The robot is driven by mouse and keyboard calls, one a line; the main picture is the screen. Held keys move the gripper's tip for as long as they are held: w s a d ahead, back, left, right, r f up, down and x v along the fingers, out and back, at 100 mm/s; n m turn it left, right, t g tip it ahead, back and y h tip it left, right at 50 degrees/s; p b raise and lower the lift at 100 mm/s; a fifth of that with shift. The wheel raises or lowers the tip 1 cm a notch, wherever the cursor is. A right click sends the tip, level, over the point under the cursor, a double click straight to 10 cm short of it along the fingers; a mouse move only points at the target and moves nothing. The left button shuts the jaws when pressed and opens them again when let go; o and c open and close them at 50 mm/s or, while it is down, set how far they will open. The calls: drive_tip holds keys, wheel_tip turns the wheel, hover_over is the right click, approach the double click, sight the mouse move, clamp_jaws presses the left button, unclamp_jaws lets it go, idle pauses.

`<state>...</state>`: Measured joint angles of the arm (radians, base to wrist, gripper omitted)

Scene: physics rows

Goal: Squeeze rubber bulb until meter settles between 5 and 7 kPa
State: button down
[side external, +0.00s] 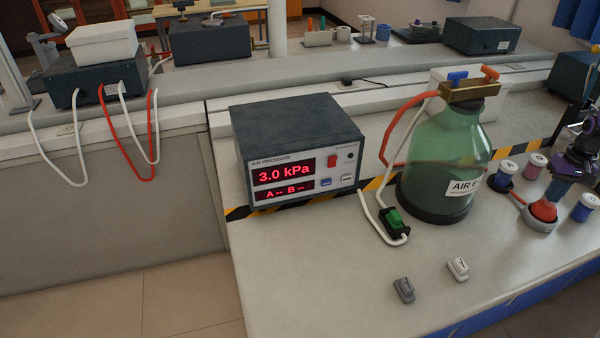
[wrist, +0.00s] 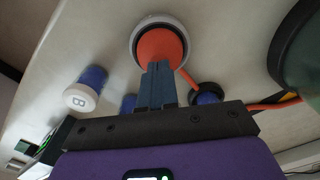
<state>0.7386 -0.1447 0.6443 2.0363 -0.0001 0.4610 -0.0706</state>
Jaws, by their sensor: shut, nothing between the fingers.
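The orange-red rubber bulb (side external: 543,210) sits in a pale round holder (side external: 538,226) at the right of the bench. In the wrist view the bulb (wrist: 160,42) lies just beyond my fingertips (wrist: 158,66). My gripper (side external: 555,188) is shut with nothing between its fingers, directly above the bulb. I cannot tell whether the fingertips touch it. The air pressure meter (side external: 297,150) reads 3.0 kPa in red digits, with "A -- B --" on the line below.
A large green glass bottle (side external: 440,160) stands left of the bulb, joined by red tubing. Several small capped jars, including one marked B (wrist: 80,98), surround the bulb. A green switch (side external: 395,220) and two small weights (side external: 404,290) lie in front. The front bench is mostly clear.

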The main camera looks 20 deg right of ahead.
sight(548, 203)
drive_tip(key=shift+f, duration=0.1)
idle(0.5)
drive_tip(key=shift+f, duration=1.6)
drive_tip(key=shift+r, duration=1.7)
drive_tip(key=shift+f, duration=0.1)
drive_tip(key=shift+f, duration=1.6)
drive_tip(key=shift+r, duration=1.7)
drive_tip(key=shift+f, duration=0.1)
